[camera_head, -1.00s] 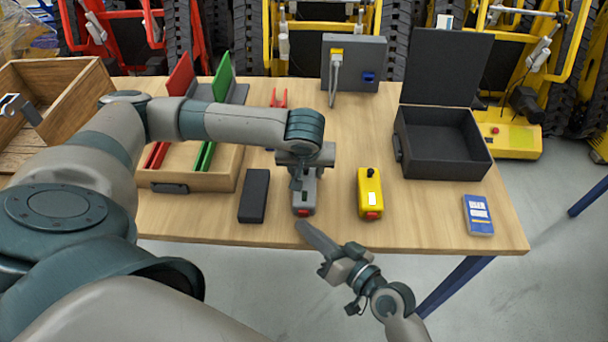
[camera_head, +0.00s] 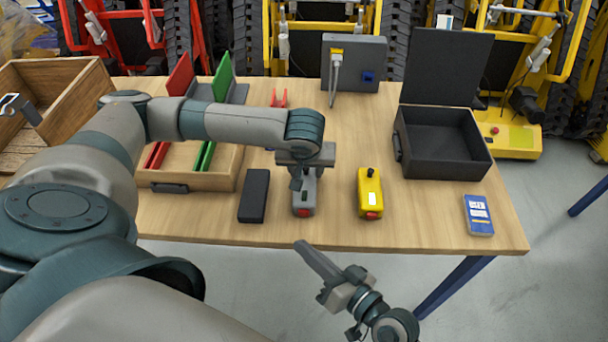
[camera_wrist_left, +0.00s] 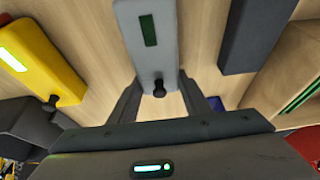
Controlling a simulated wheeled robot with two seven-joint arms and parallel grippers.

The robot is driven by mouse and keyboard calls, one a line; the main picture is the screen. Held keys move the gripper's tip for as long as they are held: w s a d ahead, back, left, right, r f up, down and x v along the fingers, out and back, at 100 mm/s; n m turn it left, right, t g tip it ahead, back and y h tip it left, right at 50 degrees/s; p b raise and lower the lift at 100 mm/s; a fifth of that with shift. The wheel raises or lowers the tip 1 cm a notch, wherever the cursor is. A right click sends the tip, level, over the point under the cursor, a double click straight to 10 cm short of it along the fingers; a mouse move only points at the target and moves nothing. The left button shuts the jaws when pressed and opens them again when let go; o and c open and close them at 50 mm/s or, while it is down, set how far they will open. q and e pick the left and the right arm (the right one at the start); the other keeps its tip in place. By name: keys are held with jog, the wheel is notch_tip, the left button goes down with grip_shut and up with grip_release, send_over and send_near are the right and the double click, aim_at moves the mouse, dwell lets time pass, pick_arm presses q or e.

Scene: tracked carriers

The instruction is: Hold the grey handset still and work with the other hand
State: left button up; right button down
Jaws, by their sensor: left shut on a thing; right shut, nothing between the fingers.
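The grey handset (camera_head: 304,203) lies on the wooden table near its front edge, with a red part at its near end. My left gripper (camera_head: 301,178) reaches down over its far end and is shut on it. In the left wrist view the handset (camera_wrist_left: 150,42) shows a dark green window and a black knob, with the fingers on either side of the knob end. My left arm hides part of the handset in the head view. My right gripper (camera_head: 306,248) is shut and empty, apart from the handset, in front of the table edge.
A black block (camera_head: 254,196) lies left of the handset and a yellow handset (camera_head: 370,194) right of it. An open black case (camera_head: 447,172), a blue device (camera_head: 479,214), a grey box (camera_head: 354,62) and a wooden tray (camera_head: 215,181) stand around. Bare table lies between the yellow handset and the blue device.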

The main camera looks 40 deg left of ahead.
jog(key=shift+s+d, duration=0.2)
jog(key=shift+s, duration=0.15)
pick_arm(q)
jog(key=o, duration=1.2)
jog(key=shift+r, duration=0.15)
jog(key=v, duration=1.1)
jog(key=shift+s+d+r, duration=0.1)
jog(key=shift+s+r, duration=0.05)
jog(key=shift+r, duration=0.15)
jog(key=shift+d, duration=0.1)
pick_arm(e)
jog(key=shift+d, duration=0.1)
